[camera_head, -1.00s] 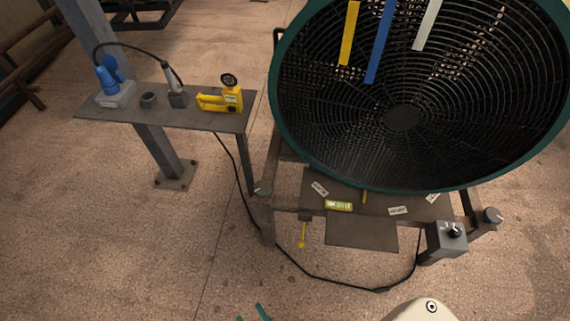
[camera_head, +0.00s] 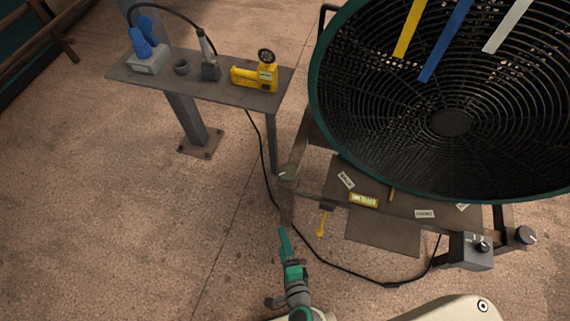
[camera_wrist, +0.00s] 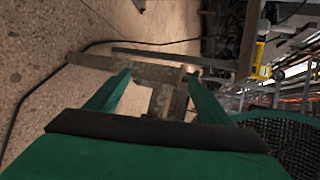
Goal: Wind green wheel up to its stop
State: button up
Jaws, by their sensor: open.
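A small round knob with a greenish grey face (camera_head: 288,173) sits on the left front corner of the fan stand. It is the only wheel-like part that looks green, and its tint is faint. A second knob, blue-grey (camera_head: 525,235), sits on the right front corner. My gripper (camera_head: 284,232) has green fingers and is below the left knob in the head view, apart from it. In the wrist view my gripper (camera_wrist: 155,82) is open and empty, its two fingers spread towards the brown stand frame (camera_wrist: 150,72). I cannot make out the knob clearly there.
A big fan with a dark green rim (camera_head: 316,110) and hanging yellow, blue and white strips stands at right. A grey control box (camera_head: 470,250) is below it. A shelf (camera_head: 130,76) at left holds a yellow tool (camera_head: 255,76). A black cable (camera_head: 340,273) crosses the floor.

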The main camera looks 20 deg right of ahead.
jog(key=w+d+f+m+t, duration=0.2)
jog(key=w+d+m, duration=0.1)
jog(key=w+m, duration=0.6)
jog(key=m+t, duration=0.3)
jog(key=m, duration=0.5)
send_near(285, 165)
jog(key=f, duration=0.1)
jog(key=w, duration=1.1)
jog(key=shift+w+d, duration=0.1)
jog(key=shift+d, duration=0.2)
jog(key=c, duration=1.1)
